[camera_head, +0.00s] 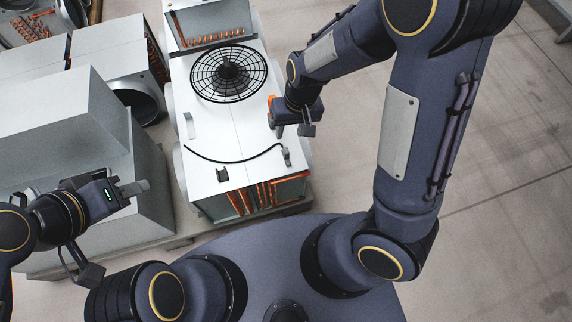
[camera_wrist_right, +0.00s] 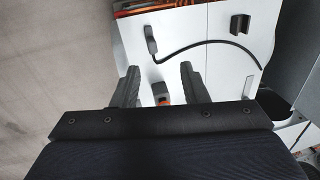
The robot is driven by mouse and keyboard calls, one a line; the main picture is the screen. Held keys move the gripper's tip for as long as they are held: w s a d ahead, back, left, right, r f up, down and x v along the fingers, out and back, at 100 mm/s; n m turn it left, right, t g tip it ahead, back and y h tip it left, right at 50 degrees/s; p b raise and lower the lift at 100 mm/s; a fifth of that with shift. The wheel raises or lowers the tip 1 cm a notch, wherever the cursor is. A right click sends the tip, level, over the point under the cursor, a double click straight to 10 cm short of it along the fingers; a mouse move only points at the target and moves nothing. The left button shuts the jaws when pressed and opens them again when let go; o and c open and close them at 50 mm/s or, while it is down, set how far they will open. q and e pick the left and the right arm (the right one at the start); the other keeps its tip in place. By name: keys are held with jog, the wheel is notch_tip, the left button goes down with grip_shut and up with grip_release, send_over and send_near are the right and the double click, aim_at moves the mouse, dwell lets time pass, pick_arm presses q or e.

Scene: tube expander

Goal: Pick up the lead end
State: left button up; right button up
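The lead is a thin black cable (camera_head: 232,160) curved across the white top of the unit. It also shows in the right wrist view (camera_wrist_right: 205,52). Its thicker grey end (camera_head: 286,157) is at the right in the head view, and this end (camera_wrist_right: 151,38) is at upper centre in the wrist view. My right gripper (camera_head: 292,130) is above the unit's right edge, apart from the lead end. In the wrist view its fingers (camera_wrist_right: 160,68) are spread with nothing between them. My left gripper (camera_head: 132,188) is at the left, beside the grey boxes, away from the lead; its opening is unclear.
A small orange and grey piece (camera_wrist_right: 160,93) lies on the panel beyond my right fingers. A black clip (camera_head: 222,174) stands near the unit's front edge. A black fan grille (camera_head: 229,73) is behind.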

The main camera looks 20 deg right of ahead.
aim_at(286, 150)
jog(key=shift+n+h, duration=0.3)
jog(key=shift+h, duration=0.6)
jog(key=f+b, duration=0.1)
jog(key=f, duration=0.2)
jog(key=w+f+b, duration=0.1)
jog(key=f, duration=0.3)
jog(key=f+b, duration=0.1)
jog(key=f, duration=0.2)
jog(key=shift+w+a+f, duration=0.2)
jog(key=shift+a+f, duration=0.1)
jog(key=shift+f, duration=0.1)
notch_tip(286, 150, down, 5)
jog(key=shift+a+f+b, duration=0.1)
jog(key=shift+b, duration=1.05)
pick_arm(q)
notch_tip(286, 150, down, 7)
jog(key=shift+r, duration=0.1)
pick_arm(e)
grip_shut()
